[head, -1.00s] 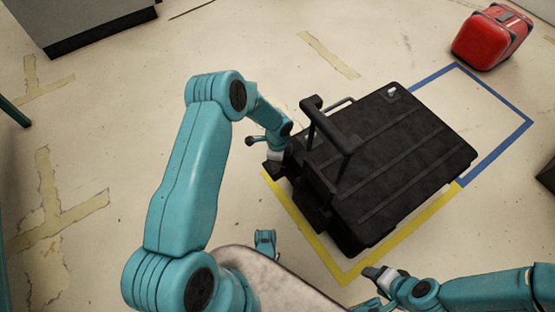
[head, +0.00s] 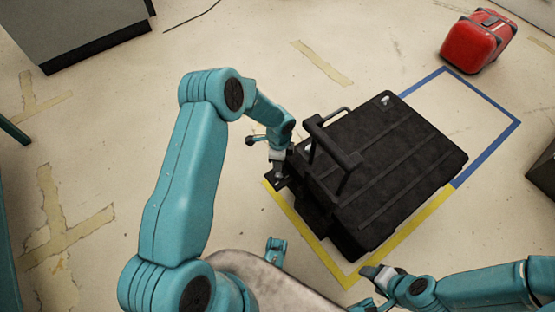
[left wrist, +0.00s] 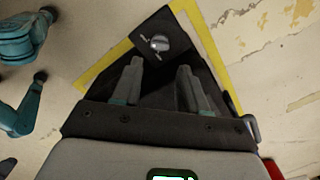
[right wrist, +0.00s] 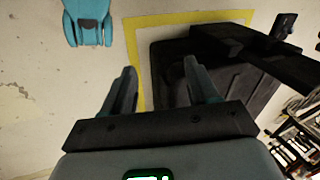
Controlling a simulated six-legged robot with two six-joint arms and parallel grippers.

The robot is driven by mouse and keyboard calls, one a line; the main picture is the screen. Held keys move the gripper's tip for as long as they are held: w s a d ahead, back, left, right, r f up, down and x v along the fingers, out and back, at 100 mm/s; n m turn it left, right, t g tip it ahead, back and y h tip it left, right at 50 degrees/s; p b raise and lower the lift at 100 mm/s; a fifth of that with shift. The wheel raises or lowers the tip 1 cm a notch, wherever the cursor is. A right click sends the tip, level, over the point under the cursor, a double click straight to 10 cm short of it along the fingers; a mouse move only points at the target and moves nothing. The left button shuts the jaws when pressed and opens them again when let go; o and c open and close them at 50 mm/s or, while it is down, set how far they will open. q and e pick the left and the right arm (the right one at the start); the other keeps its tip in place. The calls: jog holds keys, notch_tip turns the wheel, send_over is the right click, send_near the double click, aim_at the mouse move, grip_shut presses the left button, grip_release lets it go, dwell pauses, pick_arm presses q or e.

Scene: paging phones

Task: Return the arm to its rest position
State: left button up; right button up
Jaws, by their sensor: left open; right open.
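A large black wheeled case (head: 395,165) with a raised handle (head: 334,142) lies on the floor partly over yellow tape. My left gripper (head: 279,180) is open beside the case's near left corner, at the handle end. In the left wrist view, my left gripper's fingers (left wrist: 160,80) are apart, with a black part bearing a silver knob (left wrist: 158,43) beyond them. Whether they touch the case is unclear. My right gripper (head: 372,275) is open near the front yellow corner. Its fingers (right wrist: 158,80) are apart and empty in the right wrist view, where the case (right wrist: 225,70) shows.
Blue tape (head: 490,153) marks an empty floor area right of the case. A red case (head: 470,45) stands at the top right. A grey cabinet (head: 85,25) stands at the top left. A dark object (head: 542,170) is at the right edge.

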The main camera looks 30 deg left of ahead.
pick_arm(q)
jog(key=shift+w+d+r, duration=0.1)
jog(key=shift+w+d, duration=0.05)
jog(key=s+d+r+n+h, duration=0.1)
jog(key=s+d+n+h, duration=0.1)
jog(key=s+d+n, duration=0.8)
jog(key=s+d+r+n+h, duration=0.15)
jog(key=s+d+n, duration=0.35)
jog(key=s, duration=0.8)
notch_tip(320, 180, up, 31)
jog(key=p, duration=3.1)
jog(key=shift+w+d+f+n+p, duration=0.15)
jog(key=shift+w+d+n+p, duration=0.15)
jog(key=shift+d+p, duration=0.1)
pick_arm(e)
jog(key=s+a+r+g, duration=0.1)
jog(key=s+r, duration=0.2)
jog(key=r, duration=2.8)
jog(key=shift+a+n, duration=0.2)
jog(key=shift+n, duration=0.1)
pick_arm(q)
jog(key=shift+h, duration=0.25)
pick_arm(e)
jog(key=shift+s, duration=0.1)
